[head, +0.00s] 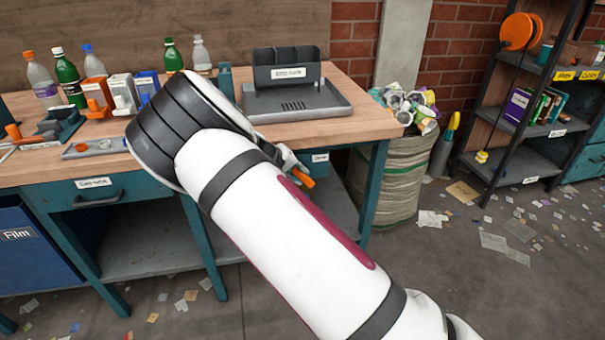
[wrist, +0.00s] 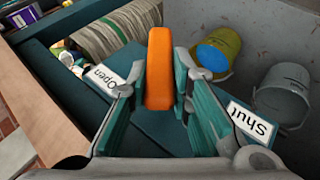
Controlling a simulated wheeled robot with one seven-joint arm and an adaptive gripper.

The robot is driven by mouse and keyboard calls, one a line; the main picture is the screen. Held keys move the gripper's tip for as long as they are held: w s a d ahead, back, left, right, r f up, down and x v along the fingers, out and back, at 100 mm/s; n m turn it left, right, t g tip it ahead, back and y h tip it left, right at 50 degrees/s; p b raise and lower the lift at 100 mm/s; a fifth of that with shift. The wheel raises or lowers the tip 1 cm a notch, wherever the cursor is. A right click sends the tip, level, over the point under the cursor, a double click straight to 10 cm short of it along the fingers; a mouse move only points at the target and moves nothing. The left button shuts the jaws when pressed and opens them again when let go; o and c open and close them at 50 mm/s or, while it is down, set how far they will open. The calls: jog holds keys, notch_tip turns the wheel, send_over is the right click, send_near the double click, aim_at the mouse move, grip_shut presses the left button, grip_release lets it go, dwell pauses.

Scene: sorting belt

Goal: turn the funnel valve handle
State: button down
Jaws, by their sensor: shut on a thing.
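The orange valve handle (wrist: 160,62) stands between the two fingers of my gripper (wrist: 158,92) in the wrist view, with a finger against each side. It runs up and down that picture, on a dark teal panel (wrist: 158,130). An "Open" label (wrist: 98,80) lies on its left and a "Shut" label (wrist: 252,123) on its right. In the head view, my arm covers most of the valve. Only an orange end of the handle (head: 303,182) shows past the arm, below the tabletop edge. The funnel cannot be made out.
The wooden workbench (head: 345,128) carries bottles, small dispensers and a dark grey tray (head: 320,108). A filled sack (head: 400,170) stands at its right end. Two buckets (wrist: 212,55) (wrist: 280,95) show in the wrist view. Open floor (head: 440,260), littered with paper scraps, lies right.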

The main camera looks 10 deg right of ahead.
jog(key=shift+a+f+n+t+h+b, duration=0.4)
jog(key=shift+f+h+b, duration=0.4)
jog(key=shift+h+b, duration=0.7)
jog(key=shift+a+f+n+t+h+b, duration=0.3)
jog(key=shift+f+n+h+b, duration=0.4)
jog(key=shift+h+b, duration=0.75)
jog(key=shift+a+f+n+t+h+b, duration=0.35)
jog(key=shift+f+h+b, duration=0.6)
jog(key=shift+h+b, duration=0.55)
jog(key=shift+h, duration=0.35)
jog(key=c, duration=1.4)
grip_release()
jog(key=shift+c, duration=0.2)
jog(key=shift+a, duration=0.1)
